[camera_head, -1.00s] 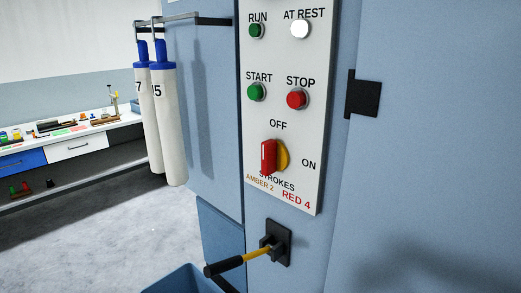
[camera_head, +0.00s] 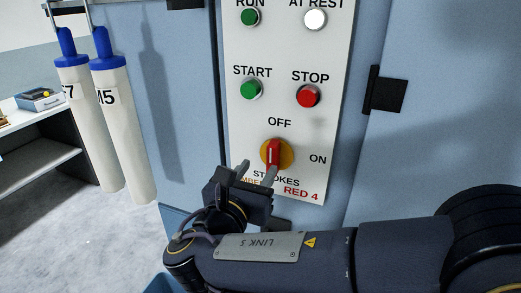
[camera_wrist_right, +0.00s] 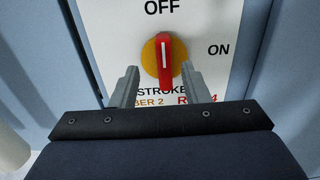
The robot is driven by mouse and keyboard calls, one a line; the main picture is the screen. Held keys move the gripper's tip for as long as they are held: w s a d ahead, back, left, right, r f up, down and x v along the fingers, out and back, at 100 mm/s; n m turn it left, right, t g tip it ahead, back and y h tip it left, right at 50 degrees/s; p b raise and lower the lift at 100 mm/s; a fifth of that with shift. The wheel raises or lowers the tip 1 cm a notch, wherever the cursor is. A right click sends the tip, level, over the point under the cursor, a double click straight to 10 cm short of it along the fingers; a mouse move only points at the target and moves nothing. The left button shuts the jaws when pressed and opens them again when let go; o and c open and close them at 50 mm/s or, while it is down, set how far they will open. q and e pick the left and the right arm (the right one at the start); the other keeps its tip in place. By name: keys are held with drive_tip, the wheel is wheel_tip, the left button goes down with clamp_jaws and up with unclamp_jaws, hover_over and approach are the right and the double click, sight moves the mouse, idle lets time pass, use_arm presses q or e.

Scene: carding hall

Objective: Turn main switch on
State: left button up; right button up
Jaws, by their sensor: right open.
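The main switch is a red handle (camera_head: 273,154) on a round amber base (camera_head: 288,156), low on the white control panel (camera_head: 315,130). The handle stands upright, its white line toward the OFF label, with ON to the right. My right gripper (camera_head: 257,171) is open just below and in front of the switch. In the right wrist view the red handle (camera_wrist_right: 164,60) shows beyond and between the two open fingers (camera_wrist_right: 160,85), with nothing visible held. The gripper hides part of the STROKES and AMBER lettering. My left gripper is out of view.
Above the switch are a green START button (camera_head: 250,90) and a red STOP button (camera_head: 308,96). A black hinge (camera_head: 384,90) sticks out at the right. Two white cylinders with blue tops (camera_head: 120,130) hang at the left. Grey floor (camera_head: 70,240) is clear there.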

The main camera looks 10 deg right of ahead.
sight(272, 158)
drive_tip(key=p+x, duration=0.1)
drive_tip(key=x, duration=0.6)
drive_tip(key=shift+d+f, duration=0.1)
drive_tip(key=shift+d, duration=0.2)
drive_tip(key=shift+c, duration=0.4)
clamp_jaws()
drive_tip(key=shift+s+d+f+m+b, duration=0.15)
drive_tip(key=shift+f+m+b, duration=0.1)
drive_tip(key=shift+m+b, duration=0.8)
drive_tip(key=m+b, duration=0.4)
drive_tip(key=b, duration=0.2)
drive_tip(key=d+f+m+b, duration=0.1)
drive_tip(key=m+b, duration=0.4)
drive_tip(key=s+f+m+b, duration=0.1)
drive_tip(key=m+b, duration=0.4)
drive_tip(key=b, duration=0.1)
drive_tip(key=shift+d+b, duration=0.35)
drive_tip(key=shift+m+b, duration=1.05)
drive_tip(key=shift+b, duration=0.05)
